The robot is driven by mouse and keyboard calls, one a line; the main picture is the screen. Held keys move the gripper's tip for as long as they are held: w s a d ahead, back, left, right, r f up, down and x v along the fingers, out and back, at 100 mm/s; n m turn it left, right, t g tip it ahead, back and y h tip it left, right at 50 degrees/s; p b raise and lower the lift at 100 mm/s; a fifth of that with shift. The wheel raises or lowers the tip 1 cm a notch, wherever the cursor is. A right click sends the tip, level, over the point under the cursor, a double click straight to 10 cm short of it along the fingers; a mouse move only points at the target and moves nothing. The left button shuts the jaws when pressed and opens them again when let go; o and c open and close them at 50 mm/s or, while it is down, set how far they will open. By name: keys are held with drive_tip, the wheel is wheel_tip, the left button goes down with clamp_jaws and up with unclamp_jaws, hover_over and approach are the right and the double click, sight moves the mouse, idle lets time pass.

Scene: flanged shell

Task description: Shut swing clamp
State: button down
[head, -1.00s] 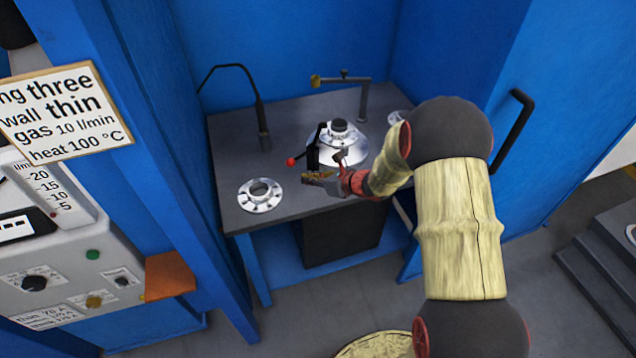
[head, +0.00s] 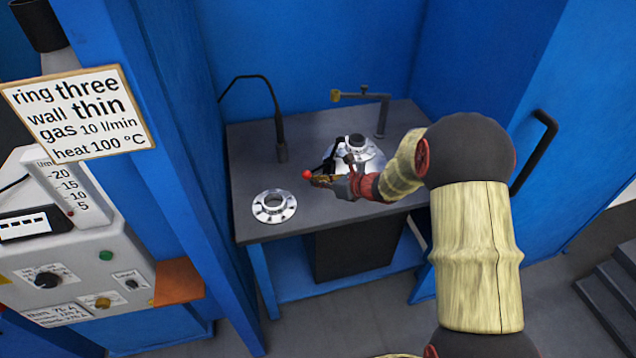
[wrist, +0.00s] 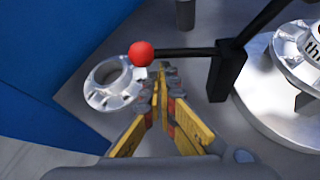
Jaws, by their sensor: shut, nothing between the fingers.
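The swing clamp is a black upright post with a black arm (wrist: 225,80) and a lever ending in a red ball knob (wrist: 141,54). It stands at the left side of the silver round flanged shell (head: 368,153), which also shows in the wrist view (wrist: 262,95). The red knob also shows in the head view (head: 307,174). My gripper (wrist: 160,72) is shut and empty, its yellow fingers just right of the knob and below the lever. I cannot tell whether it touches the lever. In the head view my gripper (head: 318,181) partly hides the clamp.
A loose silver flange ring (head: 274,206) lies on the grey table (head: 345,225) at the front left. A black gooseneck (head: 281,150) and a stand with a brass tip (head: 380,115) rise at the back. Blue walls enclose the left, back and right. A sign (head: 80,112) hangs at left.

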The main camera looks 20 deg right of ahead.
drive_tip(key=shift+r+p, duration=0.3)
drive_tip(key=shift+p, duration=0.25)
drive_tip(key=shift+r+m+y+p, duration=0.3)
drive_tip(key=shift+y+p, duration=0.1)
drive_tip(key=shift+p, duration=0.35)
drive_tip(key=w+d+r+m+g+y+p, duration=0.1)
drive_tip(key=r+m+y+p, duration=0.4)
drive_tip(key=p, duration=0.9)
wheel_tip(320, 180, up, 2)
drive_tip(key=w+d+m, duration=0.1)
drive_tip(key=d, duration=0.1)
drive_tip(key=shift+d+m+g+y, duration=0.3)
drive_tip(key=shift+d+g+y, duration=0.05)
drive_tip(key=shift+g+y, duration=0.05)
drive_tip(key=shift+w+d+r, duration=0.1)
drive_tip(key=shift+w+r, duration=0.15)
